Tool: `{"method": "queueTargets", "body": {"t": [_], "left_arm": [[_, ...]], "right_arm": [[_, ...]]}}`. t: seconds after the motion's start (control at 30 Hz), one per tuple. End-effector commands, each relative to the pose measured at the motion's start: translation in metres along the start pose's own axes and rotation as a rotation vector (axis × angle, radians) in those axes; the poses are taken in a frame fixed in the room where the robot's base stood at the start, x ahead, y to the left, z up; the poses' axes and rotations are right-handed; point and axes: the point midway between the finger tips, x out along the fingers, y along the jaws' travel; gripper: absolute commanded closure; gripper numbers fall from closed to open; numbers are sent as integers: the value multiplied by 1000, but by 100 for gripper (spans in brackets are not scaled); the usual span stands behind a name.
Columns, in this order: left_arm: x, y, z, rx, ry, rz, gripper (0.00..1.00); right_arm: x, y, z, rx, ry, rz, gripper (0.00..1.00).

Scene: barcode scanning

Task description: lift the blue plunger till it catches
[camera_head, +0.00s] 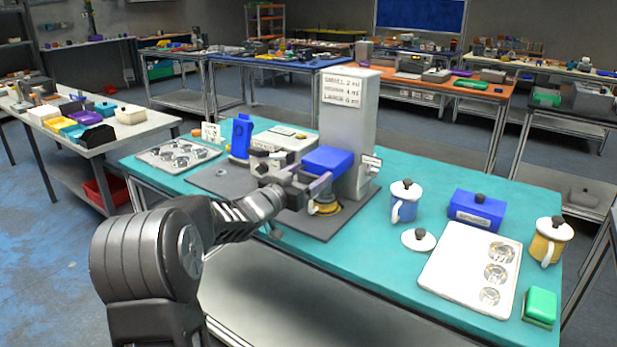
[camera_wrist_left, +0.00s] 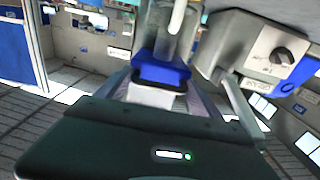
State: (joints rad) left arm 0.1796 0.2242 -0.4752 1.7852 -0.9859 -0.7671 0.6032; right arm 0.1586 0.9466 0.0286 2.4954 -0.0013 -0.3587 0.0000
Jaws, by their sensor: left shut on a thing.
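The blue plunger (camera_head: 328,160) is a blue block on the front of a tall white dispenser column (camera_head: 346,112) on the teal table. My left gripper (camera_head: 318,184) reaches in from the left and is shut on the plunger's front. In the left wrist view the plunger (camera_wrist_left: 160,72) shows as a blue block between the fingers, with a pale part just below it. The fingers partly hide its lower part. A yellow-rimmed round part (camera_head: 326,208) sits below the gripper on the dark base plate (camera_head: 225,183). My right gripper is not in view.
Right of the dispenser stand a blue mug (camera_head: 403,207), a loose lid (camera_head: 419,240), a blue box (camera_head: 476,213), a white tray (camera_head: 455,272), a yellow mug (camera_head: 548,246) and a green block (camera_head: 540,306). A grey tray (camera_head: 178,156) and blue holder (camera_head: 241,137) stand left.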

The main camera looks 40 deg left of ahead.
Motion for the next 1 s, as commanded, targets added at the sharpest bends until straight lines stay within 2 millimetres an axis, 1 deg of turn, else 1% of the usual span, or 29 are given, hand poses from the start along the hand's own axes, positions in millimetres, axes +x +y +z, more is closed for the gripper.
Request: {"method": "queueTargets", "body": {"t": [0.03,0.2,0.3,0.43,0.73,0.77,0.87,1.0], "left_arm": [[1,2,-26,-1,11,6,97],[0,2,-76,-1,14,5,97],[1,3,-97,0,13,7,97],[0,3,-108,-1,13,7,97],[1,3,-108,0,18,7,97],[1,3,-109,0,19,7,24],[1,3,-108,0,17,7,16],[0,2,-106,0,12,5,16]], "right_arm": [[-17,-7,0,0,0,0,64],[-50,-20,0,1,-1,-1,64],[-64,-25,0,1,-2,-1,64],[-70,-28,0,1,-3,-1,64],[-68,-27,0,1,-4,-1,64],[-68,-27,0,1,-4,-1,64],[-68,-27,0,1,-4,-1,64],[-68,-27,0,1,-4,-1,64]]}}
